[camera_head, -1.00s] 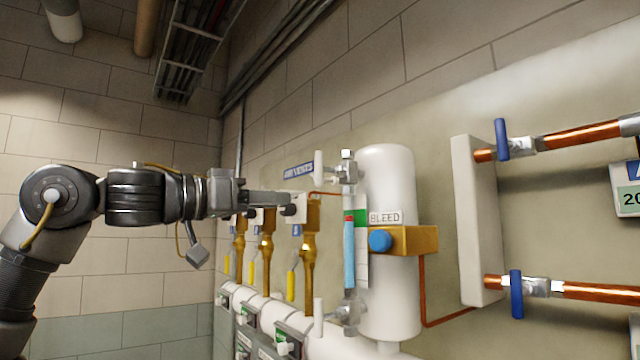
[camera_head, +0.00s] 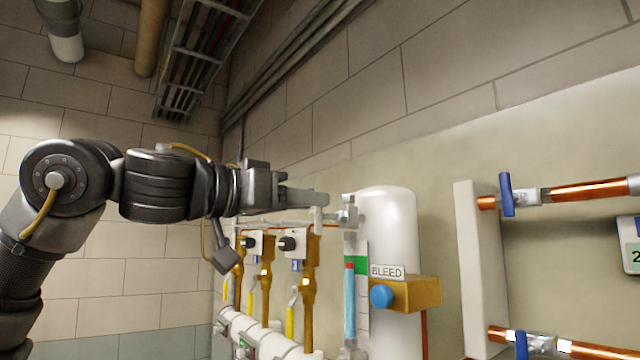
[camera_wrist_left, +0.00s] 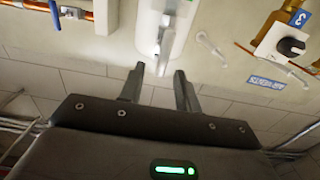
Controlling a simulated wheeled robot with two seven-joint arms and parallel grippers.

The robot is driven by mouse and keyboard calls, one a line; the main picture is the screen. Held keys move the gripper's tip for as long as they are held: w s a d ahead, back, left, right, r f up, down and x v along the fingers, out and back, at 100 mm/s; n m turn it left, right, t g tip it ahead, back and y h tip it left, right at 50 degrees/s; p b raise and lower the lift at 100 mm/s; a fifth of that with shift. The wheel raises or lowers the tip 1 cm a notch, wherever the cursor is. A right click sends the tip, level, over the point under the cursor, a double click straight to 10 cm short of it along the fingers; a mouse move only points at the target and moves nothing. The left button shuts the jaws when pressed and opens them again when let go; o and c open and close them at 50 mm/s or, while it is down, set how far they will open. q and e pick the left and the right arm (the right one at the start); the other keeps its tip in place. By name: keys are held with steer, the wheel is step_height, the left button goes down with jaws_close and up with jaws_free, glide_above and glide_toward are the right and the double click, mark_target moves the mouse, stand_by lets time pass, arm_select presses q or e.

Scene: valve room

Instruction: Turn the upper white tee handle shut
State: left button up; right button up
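The upper white tee handle (camera_head: 318,219) stands upright on the small metal valve at the top of the sight gauge, left of the white cylinder (camera_head: 388,215). My left gripper (camera_head: 324,198) reaches in from the left, its fingertips overlapping the handle's top in the head view. In the left wrist view the two fingers (camera_wrist_left: 159,78) are spread apart with a gap between them. The pale handle (camera_wrist_left: 167,42) shows just beyond that gap. I cannot tell whether a finger touches it. My right gripper is not in view.
A brass block with a blue knob (camera_head: 381,296) and a BLEED label sits on the cylinder. Several brass valves (camera_head: 309,280) with yellow levers stand below my left arm. Copper pipes with blue handles (camera_head: 507,194) are to the right. A cable tray (camera_head: 200,50) hangs above.

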arm_select(q)
steer(key=shift+p+x, duration=0.6)
steer(key=shift+x, duration=0.85)
jaws_close()
